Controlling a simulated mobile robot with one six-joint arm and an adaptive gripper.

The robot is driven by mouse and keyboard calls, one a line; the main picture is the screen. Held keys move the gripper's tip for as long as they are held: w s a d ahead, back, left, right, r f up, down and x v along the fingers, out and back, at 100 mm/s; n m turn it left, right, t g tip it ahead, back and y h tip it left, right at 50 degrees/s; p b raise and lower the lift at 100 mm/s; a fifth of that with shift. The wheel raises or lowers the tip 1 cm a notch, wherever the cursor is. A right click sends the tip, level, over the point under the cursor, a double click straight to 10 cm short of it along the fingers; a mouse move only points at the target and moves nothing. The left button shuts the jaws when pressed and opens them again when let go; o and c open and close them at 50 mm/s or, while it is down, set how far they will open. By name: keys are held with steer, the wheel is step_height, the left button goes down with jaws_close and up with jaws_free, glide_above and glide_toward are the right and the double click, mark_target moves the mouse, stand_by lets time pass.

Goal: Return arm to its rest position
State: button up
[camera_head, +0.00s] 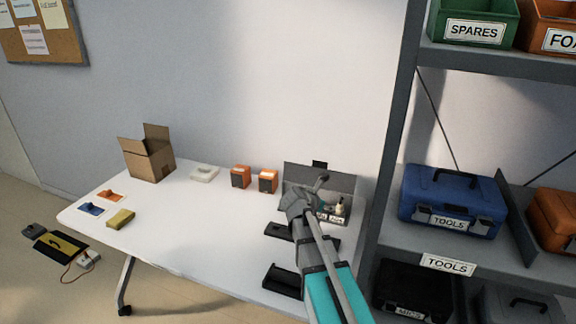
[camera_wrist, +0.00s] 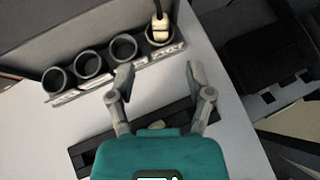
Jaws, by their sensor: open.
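My gripper (camera_wrist: 155,80) is open and empty in the wrist view, its two fingers spread apart over the white table. In the head view my arm reaches in from the lower right, and my gripper (camera_head: 318,186) is over the right end of the table, in front of a grey box with a raised lid. Just beyond the fingers in the wrist view is a row of round holders (camera_wrist: 122,47). The rightmost holder has a pale object with a dark top (camera_wrist: 160,27) in it; the others look empty.
The white table (camera_head: 190,225) carries a cardboard box (camera_head: 150,162), two orange speakers (camera_head: 241,177), a white device (camera_head: 204,173) and a yellow block (camera_head: 120,218). A shelf with a blue toolbox (camera_head: 452,200) stands close on the right. The table's middle is clear.

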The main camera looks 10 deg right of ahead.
steer(key=s+a+r+m+g+y+p, duration=0.1)
steer(key=s+a+m+g+y+p, duration=0.2)
steer(key=s+a+m+p, duration=0.3)
steer(key=s+a+r+m+g+y+p, duration=0.2)
steer(key=s+a+m+y+p, duration=0.3)
steer(key=s+m, duration=0.9)
steer(key=a+m+g+y, duration=0.1)
steer(key=a+m, duration=0.2)
steer(key=m, duration=0.1)
steer(key=shift+s+r+m+p, duration=0.15)
steer(key=shift+r+m+p, duration=0.15)
steer(key=shift+m+p, duration=0.1)
steer(key=shift+a, duration=0.1)
